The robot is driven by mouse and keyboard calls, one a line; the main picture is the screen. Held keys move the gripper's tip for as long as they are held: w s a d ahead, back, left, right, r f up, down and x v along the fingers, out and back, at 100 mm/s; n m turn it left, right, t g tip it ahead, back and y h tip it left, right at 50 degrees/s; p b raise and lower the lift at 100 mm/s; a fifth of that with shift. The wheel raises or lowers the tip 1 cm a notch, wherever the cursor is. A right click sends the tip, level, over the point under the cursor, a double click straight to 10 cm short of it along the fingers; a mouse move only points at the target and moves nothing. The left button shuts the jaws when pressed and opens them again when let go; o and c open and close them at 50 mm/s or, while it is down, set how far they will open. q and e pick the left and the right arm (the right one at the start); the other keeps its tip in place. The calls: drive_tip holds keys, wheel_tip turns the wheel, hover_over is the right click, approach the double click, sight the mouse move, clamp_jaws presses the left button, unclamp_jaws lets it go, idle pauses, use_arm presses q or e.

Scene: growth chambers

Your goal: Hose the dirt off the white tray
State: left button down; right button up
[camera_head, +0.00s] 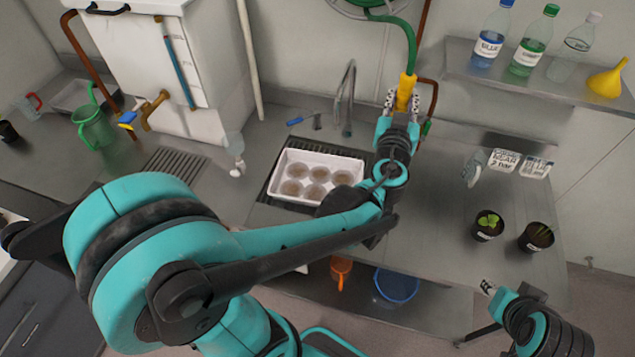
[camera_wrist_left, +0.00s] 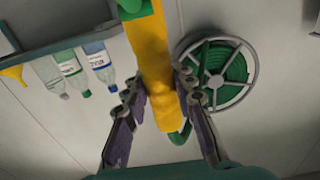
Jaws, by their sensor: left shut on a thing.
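The white tray (camera_head: 318,157) lies in the sink in the head view, with round wells holding brown dirt. My left gripper (camera_head: 402,103) is shut on the yellow nozzle (camera_head: 406,86) of the green hose (camera_head: 408,36), up near the wall to the right of the tray. In the left wrist view the yellow nozzle (camera_wrist_left: 153,70) runs between the two fingers. Part of my left arm covers the tray's lower right corner. My right gripper (camera_head: 488,287) is low at the right, away from the tray; its fingers are too small to judge.
A faucet (camera_head: 346,98) stands behind the sink. The hose reel (camera_wrist_left: 216,74) is on the wall. A shelf (camera_head: 540,83) holds bottles and a yellow funnel (camera_head: 607,79). Two potted plants (camera_head: 487,226) (camera_head: 537,237) stand on the right counter. A green watering can (camera_head: 92,127) stands at left.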

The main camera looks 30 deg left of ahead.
use_arm(q)
drive_tip(key=shift+s+d, duration=0.1)
drive_tip(key=shift+s, duration=0.2)
wheel_tip(320, 180, down, 13)
drive_tip(key=b, duration=1.1)
drive_tip(key=shift+b, duration=0.3)
drive_tip(key=shift+r, duration=0.1)
